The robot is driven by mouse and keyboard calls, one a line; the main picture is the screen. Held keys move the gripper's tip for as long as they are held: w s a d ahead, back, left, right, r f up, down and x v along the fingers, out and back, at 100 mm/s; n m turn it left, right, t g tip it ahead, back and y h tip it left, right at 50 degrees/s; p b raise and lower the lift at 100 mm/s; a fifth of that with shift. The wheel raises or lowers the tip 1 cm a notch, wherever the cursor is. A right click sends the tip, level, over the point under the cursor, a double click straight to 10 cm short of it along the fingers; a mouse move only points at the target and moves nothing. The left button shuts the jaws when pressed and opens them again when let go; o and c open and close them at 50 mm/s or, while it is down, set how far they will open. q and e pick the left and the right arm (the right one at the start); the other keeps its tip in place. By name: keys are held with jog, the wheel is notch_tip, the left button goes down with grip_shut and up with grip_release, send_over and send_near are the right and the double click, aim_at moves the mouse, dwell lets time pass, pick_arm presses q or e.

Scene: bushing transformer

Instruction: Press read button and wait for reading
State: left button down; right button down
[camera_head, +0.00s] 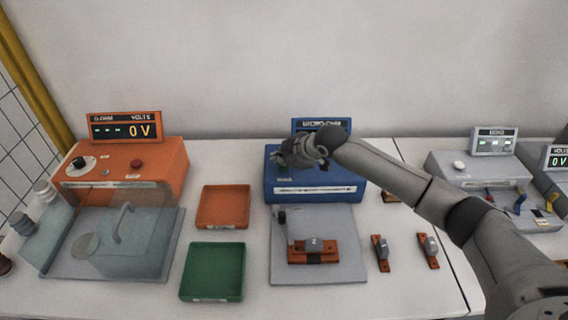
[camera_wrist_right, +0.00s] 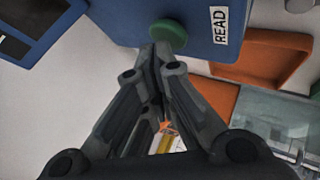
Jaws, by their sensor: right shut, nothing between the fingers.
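The blue micro-ohm device (camera_head: 315,193) stands at the back middle of the table, and its display (camera_head: 305,124) is largely hidden behind my right arm. My right gripper (camera_head: 278,157) is shut and empty above the device's top left part. In the right wrist view its closed fingertips (camera_wrist_right: 160,48) are at the edge of the round green read button (camera_wrist_right: 168,32). Whether they touch it or the button is pressed, I cannot tell. A white READ label (camera_wrist_right: 220,25) is beside the button. My left gripper is not in view.
An orange volts device (camera_head: 165,160) reading 0 V stands left, behind a clear cover. An orange tray (camera_head: 223,207) and a green tray (camera_head: 213,271) lie left of a grey plate (camera_head: 343,270) holding a bushing part (camera_head: 314,251). Two similar parts lie right of the plate.

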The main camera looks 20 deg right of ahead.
aim_at(282, 167)
jog(key=shift+r, duration=0.55)
jog(key=shift+p, duration=0.3)
notch_tip(282, 167, up, 5)
jog(key=p, duration=0.4)
jog(key=shift+p, duration=0.35)
